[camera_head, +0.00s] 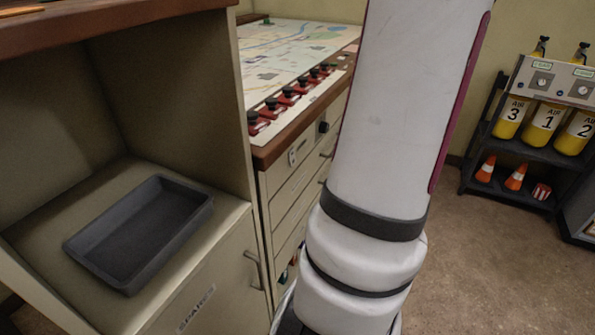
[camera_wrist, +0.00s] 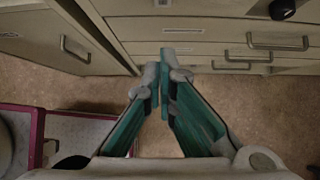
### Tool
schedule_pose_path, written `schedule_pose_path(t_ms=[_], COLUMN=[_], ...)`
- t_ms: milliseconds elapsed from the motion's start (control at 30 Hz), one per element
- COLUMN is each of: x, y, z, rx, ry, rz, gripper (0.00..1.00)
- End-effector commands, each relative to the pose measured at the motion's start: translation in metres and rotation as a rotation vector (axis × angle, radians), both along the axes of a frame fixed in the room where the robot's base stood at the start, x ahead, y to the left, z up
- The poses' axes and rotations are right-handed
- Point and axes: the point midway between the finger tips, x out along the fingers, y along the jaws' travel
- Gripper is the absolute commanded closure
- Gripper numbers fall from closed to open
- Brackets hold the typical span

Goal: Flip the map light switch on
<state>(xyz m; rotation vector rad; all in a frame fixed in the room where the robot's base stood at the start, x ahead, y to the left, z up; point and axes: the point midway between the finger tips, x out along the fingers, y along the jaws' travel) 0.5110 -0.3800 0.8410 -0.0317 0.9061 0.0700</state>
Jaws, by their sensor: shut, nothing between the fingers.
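A small pale plate with a dark mark (camera_head: 298,152), possibly the map light switch, is on the front of the map console (camera_head: 277,180), just under its wooden edge. Its lever position is too small to tell. My gripper (camera_wrist: 165,65) shows in the wrist view with its teal fingers shut and empty. It is in front of the console's drawers, over the floor, apart from the drawer fronts. The head view does not show the fingers clearly; my white arm covers part of the console. A pale piece at the wrist view's top edge (camera_wrist: 163,3) may be the same plate.
A black knob (camera_head: 323,127) sits right of the plate; it also shows in the wrist view (camera_wrist: 282,9). Drawer handles (camera_wrist: 278,41) stick out. A cabinet with a dark tray (camera_head: 140,232) stands left. A rack with yellow cylinders (camera_head: 510,118) stands right. Floor (camera_head: 490,260) is clear between.

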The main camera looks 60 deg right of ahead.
Motion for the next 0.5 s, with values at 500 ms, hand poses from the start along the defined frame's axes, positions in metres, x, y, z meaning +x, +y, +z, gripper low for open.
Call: schedule_pose_path(t_ms=[500], x=[0.015], y=[0.002], z=[-0.02], rx=[0.0], ry=[0.001], rz=[0.005], gripper=[1.0])
